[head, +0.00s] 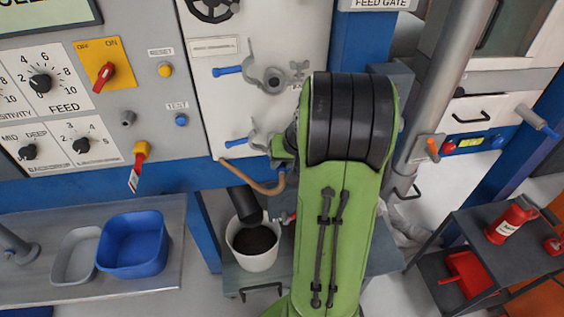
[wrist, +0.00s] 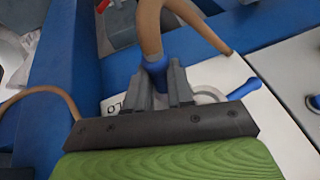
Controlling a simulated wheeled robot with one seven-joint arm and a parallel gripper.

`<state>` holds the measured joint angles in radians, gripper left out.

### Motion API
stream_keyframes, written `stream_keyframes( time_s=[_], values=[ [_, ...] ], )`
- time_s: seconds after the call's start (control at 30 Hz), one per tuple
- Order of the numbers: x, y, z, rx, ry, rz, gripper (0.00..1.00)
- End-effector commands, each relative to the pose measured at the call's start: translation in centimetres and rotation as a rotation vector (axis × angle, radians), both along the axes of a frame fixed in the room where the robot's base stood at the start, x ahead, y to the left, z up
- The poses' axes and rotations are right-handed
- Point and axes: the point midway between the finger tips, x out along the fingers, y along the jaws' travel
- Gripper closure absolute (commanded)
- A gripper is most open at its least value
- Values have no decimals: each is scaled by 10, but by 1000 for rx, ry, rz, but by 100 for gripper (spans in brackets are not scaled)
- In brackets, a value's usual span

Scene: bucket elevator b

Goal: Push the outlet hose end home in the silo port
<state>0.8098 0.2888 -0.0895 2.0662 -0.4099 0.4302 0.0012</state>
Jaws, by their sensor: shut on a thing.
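My gripper (wrist: 160,80) is shut on the blue collar (wrist: 156,65) of the tan outlet hose (wrist: 149,28) in the wrist view. The hose bends up and away from the collar, and a tan length also runs off to the upper right. In the head view a tan hose (head: 256,186) curves out left of my green arm, which hides my gripper.
A grey curved fitting (wrist: 210,96) and a blue handle (wrist: 245,88) lie close right of the fingers. In the head view, blue-handled clamps (head: 228,70) stick out from the white door. A white bucket (head: 254,252) of dark material stands below. A dark cart (head: 490,250) is at right.

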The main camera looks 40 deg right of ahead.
Motion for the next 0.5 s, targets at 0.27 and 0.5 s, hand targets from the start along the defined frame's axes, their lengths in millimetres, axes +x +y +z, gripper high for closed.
stream_keyframes(
  time_s=[0.27,0.5],
  values=[
    [6,-4,1,-1,-1,1,100],
    [11,-7,1,-2,-2,0,100]
  ],
)
